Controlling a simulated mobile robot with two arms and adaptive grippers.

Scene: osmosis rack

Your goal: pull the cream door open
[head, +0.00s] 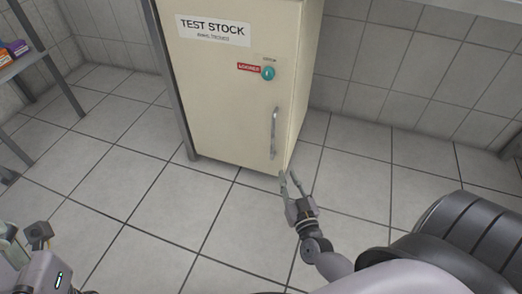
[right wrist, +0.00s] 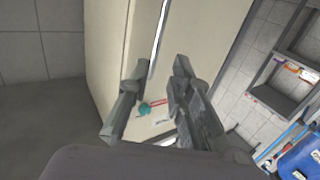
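The cream door (head: 225,105) is the front of a tall cabinet and looks shut. It bears a TEST STOCK label (head: 213,31), a small red label (head: 248,67) and a teal round knob (head: 268,73). A vertical grey handle (head: 274,133) is near its right edge. My right gripper (head: 288,178) is open and empty, below the handle near the door's bottom right corner. In the right wrist view its spread fingers (right wrist: 154,78) face the cream surface; the knob (right wrist: 145,108) shows between them. My left gripper (head: 25,238) is at the lower left, partly cut off.
A metal shelf (head: 35,59) with small boxes (head: 14,49) stands at the left. A grey post (head: 170,80) runs along the cabinet's left side. The tiled floor (head: 150,200) in front of the cabinet is clear. A blue container (right wrist: 300,158) shows in the right wrist view.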

